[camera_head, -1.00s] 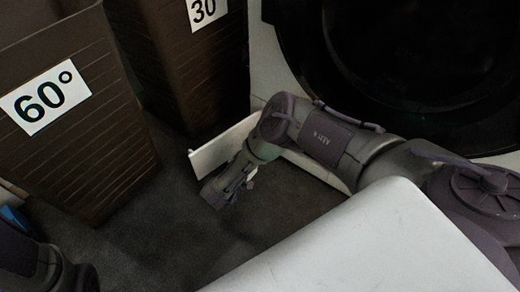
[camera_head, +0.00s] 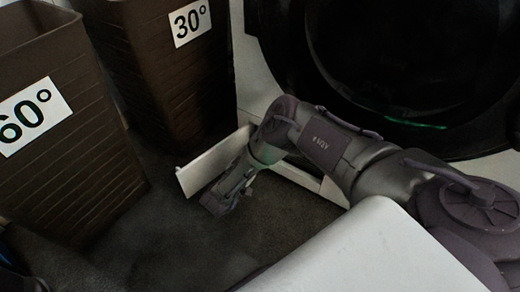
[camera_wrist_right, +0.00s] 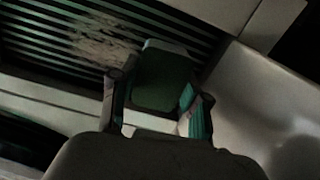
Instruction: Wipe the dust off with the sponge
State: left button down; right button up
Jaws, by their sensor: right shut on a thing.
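A green sponge (camera_wrist_right: 165,80) is held between the fingers of my right gripper (camera_wrist_right: 153,88) in the right wrist view. A pale, streaky dust patch (camera_wrist_right: 102,38) lies across the dark slats of a grille (camera_wrist_right: 35,30), up and left of the sponge. I cannot tell whether the sponge touches the grille. In the head view my right gripper (camera_head: 218,203) is low over the dark floor, beside a white panel (camera_head: 205,170); the sponge cannot be made out there. My left gripper is not in view.
Two brown bins stand at the left, marked 60° (camera_head: 75,165) and 30° (camera_head: 165,85). A round dark appliance door (camera_head: 380,70) is at upper right. A white surface (camera_head: 375,245) fills the lower right. Dark carpet (camera_head: 165,250) is clear between the bins and my right arm.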

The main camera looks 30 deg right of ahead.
jog(key=shift+x, duration=1.1)
